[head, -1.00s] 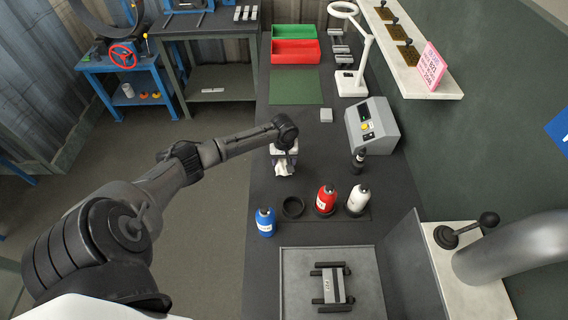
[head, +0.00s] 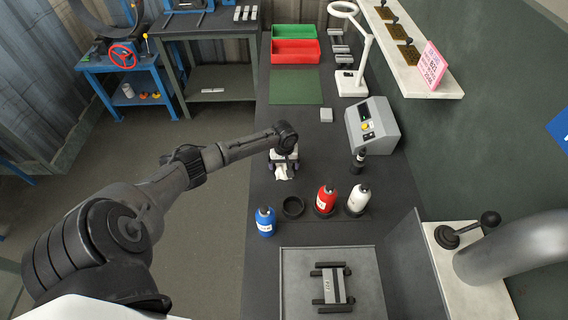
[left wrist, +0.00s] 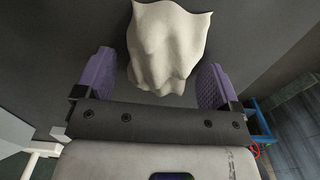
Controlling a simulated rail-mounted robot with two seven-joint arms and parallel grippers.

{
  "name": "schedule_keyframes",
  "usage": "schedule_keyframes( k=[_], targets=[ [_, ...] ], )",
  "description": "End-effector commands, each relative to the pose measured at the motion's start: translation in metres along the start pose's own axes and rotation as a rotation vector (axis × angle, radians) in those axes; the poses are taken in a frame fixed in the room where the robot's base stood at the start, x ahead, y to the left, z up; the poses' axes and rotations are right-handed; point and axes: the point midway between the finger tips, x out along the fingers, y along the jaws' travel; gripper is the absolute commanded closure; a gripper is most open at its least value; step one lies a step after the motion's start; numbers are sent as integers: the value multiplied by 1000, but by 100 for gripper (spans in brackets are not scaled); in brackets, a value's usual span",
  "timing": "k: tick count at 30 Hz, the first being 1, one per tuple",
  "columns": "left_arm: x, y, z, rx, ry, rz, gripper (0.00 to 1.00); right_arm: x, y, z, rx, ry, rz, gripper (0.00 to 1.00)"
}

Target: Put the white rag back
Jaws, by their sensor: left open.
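The white rag (head: 284,173) lies crumpled on the dark bench top, partly hidden under my left gripper in the head view. My left gripper (head: 284,163) points down over it. In the left wrist view the rag (left wrist: 168,45) sits between the two purple finger pads of my left gripper (left wrist: 160,80). The pads are apart, with a gap on each side of the rag. My right gripper is not in view.
A blue bottle (head: 265,221), a black ring (head: 293,207), a red bottle (head: 325,200) and a white bottle (head: 358,199) stand nearer on the bench. A grey control box (head: 371,126) is at right. A green mat (head: 296,87) lies beyond, before red (head: 296,51) and green bins.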

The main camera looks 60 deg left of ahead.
Motion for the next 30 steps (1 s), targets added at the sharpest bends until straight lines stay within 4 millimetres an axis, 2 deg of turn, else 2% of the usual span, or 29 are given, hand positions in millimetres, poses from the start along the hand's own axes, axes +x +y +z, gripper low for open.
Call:
schedule_keyframes(
  k=[5, 8, 21, 30],
  targets=[
    [-2, 0, 0, 0, 1, 0, 12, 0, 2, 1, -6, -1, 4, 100],
    [-10, 0, -1, 0, 1, -1, 12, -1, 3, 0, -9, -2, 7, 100],
    [-88, 0, -1, 1, 2, 1, 12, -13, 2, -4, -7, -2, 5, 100],
    [-119, 0, 0, 1, 0, 0, 12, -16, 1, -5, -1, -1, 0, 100]
  ],
)
